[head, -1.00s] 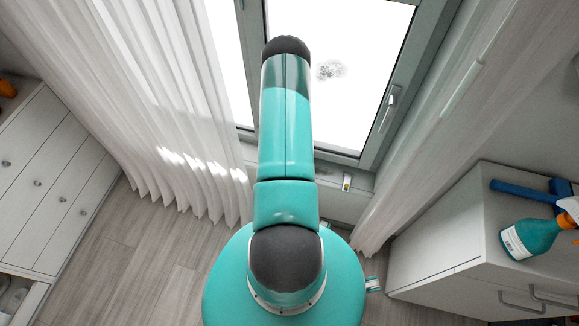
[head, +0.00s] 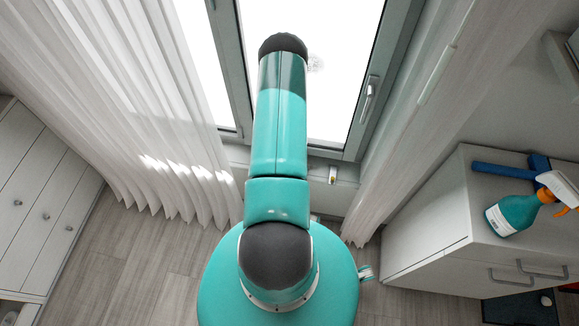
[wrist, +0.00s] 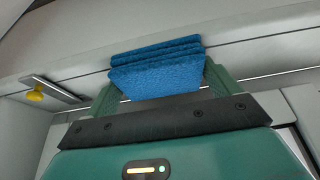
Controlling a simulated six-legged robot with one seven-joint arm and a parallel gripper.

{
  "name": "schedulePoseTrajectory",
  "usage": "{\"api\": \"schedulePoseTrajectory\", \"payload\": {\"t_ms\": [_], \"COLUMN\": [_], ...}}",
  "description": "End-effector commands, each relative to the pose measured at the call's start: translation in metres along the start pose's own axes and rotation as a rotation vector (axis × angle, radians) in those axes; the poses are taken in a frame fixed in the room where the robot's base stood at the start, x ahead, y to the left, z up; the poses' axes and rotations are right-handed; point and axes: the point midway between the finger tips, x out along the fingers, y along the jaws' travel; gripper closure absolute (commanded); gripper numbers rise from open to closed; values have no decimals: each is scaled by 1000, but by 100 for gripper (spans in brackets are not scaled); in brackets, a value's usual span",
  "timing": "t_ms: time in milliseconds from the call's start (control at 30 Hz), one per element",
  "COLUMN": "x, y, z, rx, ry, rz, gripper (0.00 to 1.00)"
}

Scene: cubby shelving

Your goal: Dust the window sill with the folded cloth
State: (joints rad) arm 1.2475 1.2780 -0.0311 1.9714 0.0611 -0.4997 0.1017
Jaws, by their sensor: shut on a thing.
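The folded blue cloth (wrist: 156,72) shows in the wrist view as several stacked layers. My gripper (wrist: 160,84) is shut on it, with a green finger at each side. In the head view my own arm reaches up toward the window and hides the gripper and cloth. The window sill (head: 346,172) is a pale ledge under the window frame, partly behind my arm. A pale surface runs behind the cloth in the wrist view; I cannot tell whether the cloth touches it.
The window (head: 345,60) has a grey smudge on its glass. White curtains hang at left (head: 130,90) and right (head: 420,100). A small pale item (head: 333,174) is at the sill. A white cabinet (head: 430,220) at right bears a teal spray bottle (head: 515,214) and a blue tool (head: 505,170).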

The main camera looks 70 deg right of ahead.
Motion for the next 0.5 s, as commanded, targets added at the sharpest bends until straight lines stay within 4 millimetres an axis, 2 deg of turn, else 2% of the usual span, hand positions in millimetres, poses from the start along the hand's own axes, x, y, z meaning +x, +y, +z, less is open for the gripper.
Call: {"api": "schedulePoseTrajectory", "payload": {"t_ms": [500], "x": [-1], "y": [40], "z": [1], "rx": [3], "ry": [-4], "rz": [5], "gripper": [30]}}
